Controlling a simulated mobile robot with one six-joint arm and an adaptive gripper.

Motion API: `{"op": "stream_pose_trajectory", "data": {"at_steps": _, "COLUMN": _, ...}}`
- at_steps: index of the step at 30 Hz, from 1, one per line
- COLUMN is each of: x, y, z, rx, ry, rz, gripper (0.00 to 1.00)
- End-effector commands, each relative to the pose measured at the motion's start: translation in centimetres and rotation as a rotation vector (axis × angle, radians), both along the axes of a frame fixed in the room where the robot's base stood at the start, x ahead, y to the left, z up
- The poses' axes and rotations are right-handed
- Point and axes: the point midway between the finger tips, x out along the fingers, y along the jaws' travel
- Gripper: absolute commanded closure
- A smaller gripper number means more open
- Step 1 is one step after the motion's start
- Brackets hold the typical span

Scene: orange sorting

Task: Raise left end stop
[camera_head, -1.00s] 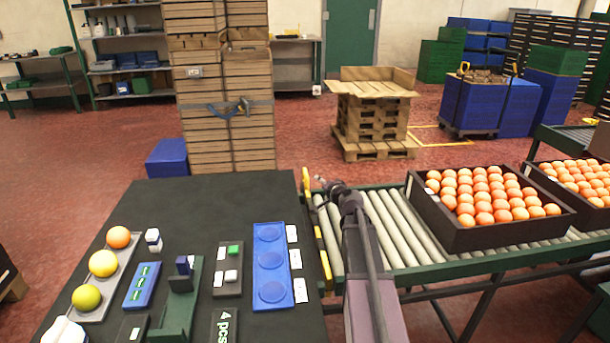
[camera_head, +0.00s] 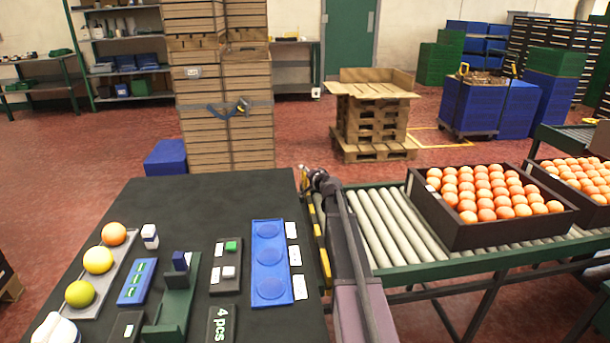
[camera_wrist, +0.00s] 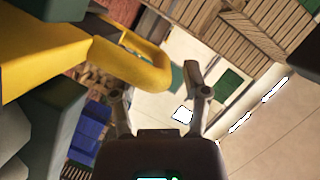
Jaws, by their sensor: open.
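The left end stop is a yellow bar (camera_head: 323,252) across the left end of the roller conveyor, beside the black table. In the wrist view, a large yellow curved part (camera_wrist: 135,62) with a rounded end comes in from the upper left. My gripper (camera_head: 312,176) is at the far end of the bar, close to its yellow upper piece. In the wrist view my gripper (camera_wrist: 158,82) is open, with its two fingers apart. The yellow rounded end lies near and beyond the fingertips. I cannot tell whether they touch. My arm hides part of the conveyor's left end.
The green-framed conveyor (camera_head: 440,262) carries a dark crate (camera_head: 480,238) of oranges to the right. The black table (camera_head: 200,200) on the left holds a tray with fruit, a blue three-round plate (camera_head: 286,288) and small blocks. Stacked wooden crates (camera_head: 225,125) stand behind.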

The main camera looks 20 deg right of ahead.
Motion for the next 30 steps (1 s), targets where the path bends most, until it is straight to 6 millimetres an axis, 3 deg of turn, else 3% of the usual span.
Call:
{"op": "stream_pose_trajectory", "data": {"at_steps": 6, "x": 1.6, "y": 0.1, "z": -0.4, "rx": -0.001, "ry": 0.0, "rz": 0.0, "gripper": 0.4}}
{"op": "stream_pose_trajectory", "data": {"at_steps": 17, "x": 1.7, "y": 0.2, "z": -0.4, "rx": -0.001, "ry": 0.0, "rz": 0.0, "gripper": 0.4}}
{"op": "stream_pose_trajectory", "data": {"at_steps": 23, "x": 1.7, "y": 0.2, "z": -0.4, "rx": -0.001, "ry": 0.0, "rz": 0.002, "gripper": 0.97}}
{"op": "stream_pose_trajectory", "data": {"at_steps": 30, "x": 1.8, "y": 0.2, "z": -0.3, "rx": -0.001, "ry": 0.0, "rz": 0.002, "gripper": 1.0}}
